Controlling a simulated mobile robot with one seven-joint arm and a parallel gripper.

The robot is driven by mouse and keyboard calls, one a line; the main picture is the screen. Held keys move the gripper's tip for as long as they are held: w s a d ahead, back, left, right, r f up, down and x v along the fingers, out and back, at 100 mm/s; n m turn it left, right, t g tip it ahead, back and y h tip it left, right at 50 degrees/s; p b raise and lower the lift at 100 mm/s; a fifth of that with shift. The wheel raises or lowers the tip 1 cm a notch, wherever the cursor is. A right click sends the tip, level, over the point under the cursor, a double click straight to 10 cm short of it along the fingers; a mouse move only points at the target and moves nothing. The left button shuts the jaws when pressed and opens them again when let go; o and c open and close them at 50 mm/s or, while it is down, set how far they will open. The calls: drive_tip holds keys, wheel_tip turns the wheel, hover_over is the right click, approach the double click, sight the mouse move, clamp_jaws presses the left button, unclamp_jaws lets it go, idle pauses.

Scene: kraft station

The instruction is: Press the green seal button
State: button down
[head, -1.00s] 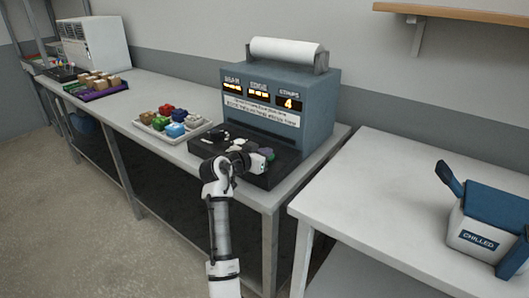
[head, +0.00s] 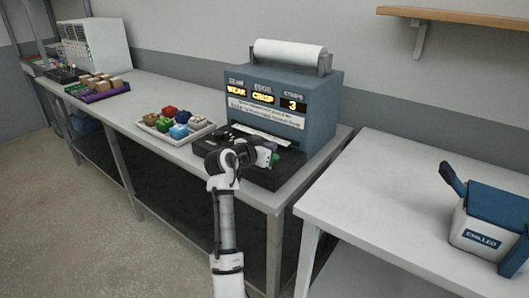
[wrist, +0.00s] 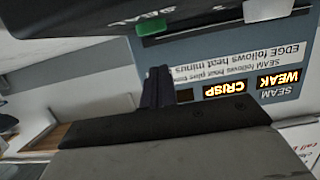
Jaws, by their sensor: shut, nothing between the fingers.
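The blue-grey sealing machine (head: 325,115) stands at the right end of the long bench, its displays reading WEAK, CRISP and 3. Its dark deck (head: 262,178) is in front. The green seal button (wrist: 150,28) shows in the wrist view, upside down, beside the SEAL lettering; a green spot shows beside my gripper in the head view. My gripper (wrist: 158,70) is shut and empty, its fingertips a little apart from the button in that picture. In the head view my wrist covers part of the deck, so contact cannot be told there.
Left of the machine is a tray (head: 149,124) of coloured blocks; further left are small brown boxes (head: 95,80). A second table (head: 375,190) holds a CHILLED box (head: 485,225). A gap separates the tables.

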drive_tip(key=b+v, duration=0.2)
drive_tip(key=v, duration=0.7)
drive_tip(key=shift+s+a, duration=0.25)
